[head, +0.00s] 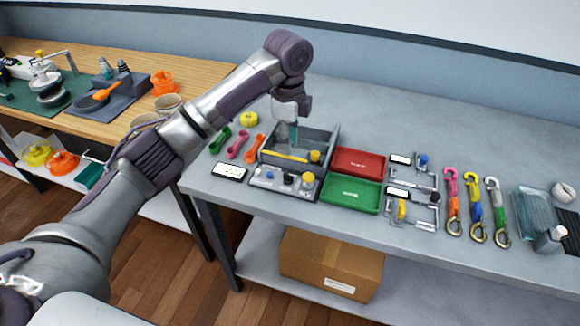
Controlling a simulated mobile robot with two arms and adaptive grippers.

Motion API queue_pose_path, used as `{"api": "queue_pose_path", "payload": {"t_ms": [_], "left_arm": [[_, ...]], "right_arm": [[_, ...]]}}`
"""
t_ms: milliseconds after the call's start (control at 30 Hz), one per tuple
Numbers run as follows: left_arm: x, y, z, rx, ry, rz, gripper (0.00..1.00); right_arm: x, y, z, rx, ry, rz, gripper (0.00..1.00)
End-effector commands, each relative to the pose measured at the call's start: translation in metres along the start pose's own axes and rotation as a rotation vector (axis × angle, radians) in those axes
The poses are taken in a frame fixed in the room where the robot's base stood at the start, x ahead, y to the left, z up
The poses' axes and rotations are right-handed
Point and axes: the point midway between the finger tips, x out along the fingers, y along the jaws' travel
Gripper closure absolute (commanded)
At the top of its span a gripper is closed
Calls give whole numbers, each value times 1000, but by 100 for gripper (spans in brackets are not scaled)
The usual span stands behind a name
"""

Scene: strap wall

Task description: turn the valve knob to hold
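A grey panel (268,181) on the front of a grey open box (331,146) carries several small knobs. One is a yellow knob (308,180) at its right end, with dark and blue ones left of it. Two grey bracket fixtures stand to the right; one bears a blue knob (423,160), the other a yellow part (402,209). I cannot tell which is the valve knob or read its setting. My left gripper (293,138) points down over the back of the grey box, apart from the panel knobs. Its fingers are too small to judge. My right gripper is out of view.
A red tray (358,162) and a green tray (350,194) lie right of the box. Hooked straps (474,208) lie further right, near a clear dish (533,211). A cardboard box (330,262) sits on the lower shelf. The table behind the trays is clear.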

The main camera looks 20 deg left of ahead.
Motion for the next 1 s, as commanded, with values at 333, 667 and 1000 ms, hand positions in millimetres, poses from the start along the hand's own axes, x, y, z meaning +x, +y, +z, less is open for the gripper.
{"api": "queue_pose_path", "payload": {"t_ms": [333,667,1000], "left_arm": [[74,1,0,-2,-1,3,64],[109,0,0,-1,0,-1,64],[111,0,0,-1,0,-2,70]], "right_arm": [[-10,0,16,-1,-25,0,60],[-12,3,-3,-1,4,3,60],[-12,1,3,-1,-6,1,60]]}}
